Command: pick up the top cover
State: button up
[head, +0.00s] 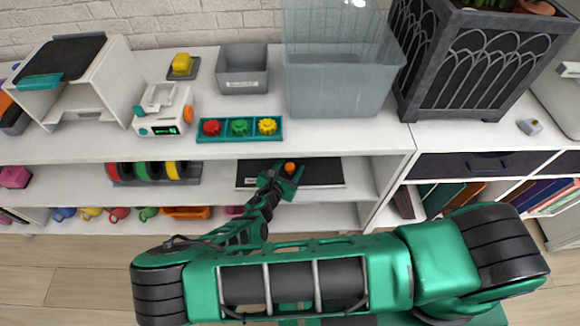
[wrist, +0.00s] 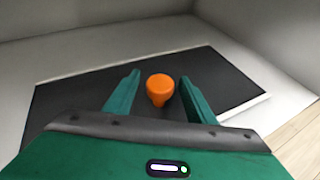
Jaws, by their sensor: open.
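A flat dark panel (head: 325,173) with a pale edge lies on the lower shelf. It fits the top cover best, though I cannot tell for sure. An orange rounded knob (head: 290,167) stands up near its middle; whether it is fixed to the panel cannot be told. In the wrist view the panel (wrist: 75,101) fills the space ahead, and the knob (wrist: 160,88) stands between my fingers. My gripper (head: 287,170) is open, with one green finger on each side of the knob and a gap to both. The wrist view shows my gripper (wrist: 160,76) from behind.
The countertop (head: 240,165) overhangs the shelf, with its front edge close to my arm. On it are a large translucent bin (head: 340,85), a grey bin (head: 243,70) and a teal tray (head: 222,138) of coloured knobs. Spools (head: 150,172) stand left on the shelf.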

jog(key=shift+c, duration=0.6)
grip_shut()
jog(key=shift+r, duration=0.1)
